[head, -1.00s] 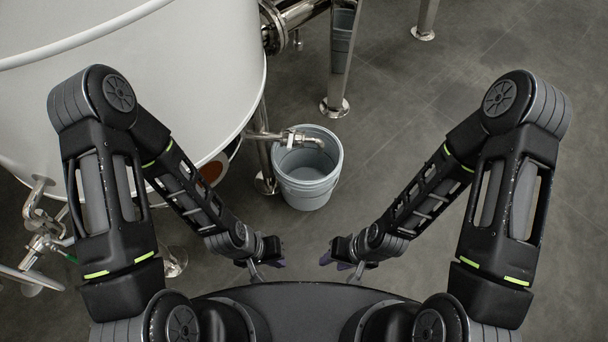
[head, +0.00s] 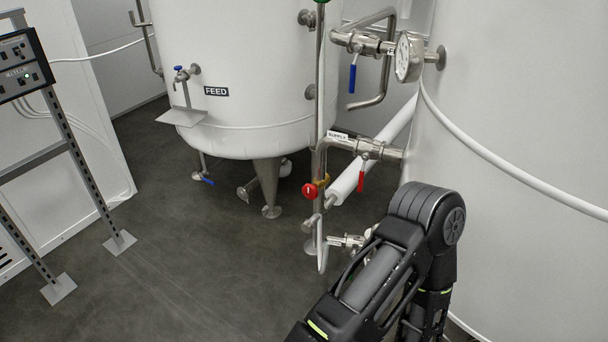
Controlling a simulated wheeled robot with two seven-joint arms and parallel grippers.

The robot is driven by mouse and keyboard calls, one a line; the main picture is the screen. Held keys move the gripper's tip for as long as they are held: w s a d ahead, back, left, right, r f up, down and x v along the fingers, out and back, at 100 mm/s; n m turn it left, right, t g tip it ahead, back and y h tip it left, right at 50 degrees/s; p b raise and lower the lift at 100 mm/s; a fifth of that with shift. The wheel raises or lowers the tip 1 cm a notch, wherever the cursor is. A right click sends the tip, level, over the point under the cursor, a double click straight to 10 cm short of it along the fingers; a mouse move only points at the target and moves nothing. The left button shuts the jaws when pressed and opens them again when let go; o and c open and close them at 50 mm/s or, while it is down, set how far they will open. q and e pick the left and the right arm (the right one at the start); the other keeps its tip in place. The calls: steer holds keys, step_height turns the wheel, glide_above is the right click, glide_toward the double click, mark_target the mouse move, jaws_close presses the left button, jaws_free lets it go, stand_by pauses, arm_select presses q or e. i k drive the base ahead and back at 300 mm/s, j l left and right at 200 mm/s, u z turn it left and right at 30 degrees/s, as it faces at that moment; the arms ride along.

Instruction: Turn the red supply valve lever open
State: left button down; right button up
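The red supply valve lever (head: 362,176) hangs straight down from a steel valve body (head: 369,149) on a horizontal pipe. This pipe runs into the large white tank at the right. A small SUPPLY label (head: 338,136) sits on the pipe just left of the valve. Nothing touches the lever. One of my arms shows at the lower right, below the valve, but its gripper is out of the picture. My other gripper is not in view either.
A red round knob (head: 309,190) sits on the vertical pipe left of the lever. A blue lever (head: 352,78) and a gauge (head: 404,57) are above. The FEED tank (head: 240,60) stands behind, a control panel stand (head: 60,130) at left. The floor between is clear.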

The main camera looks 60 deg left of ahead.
mark_target(365, 157)
steer(key=u, duration=1.75)
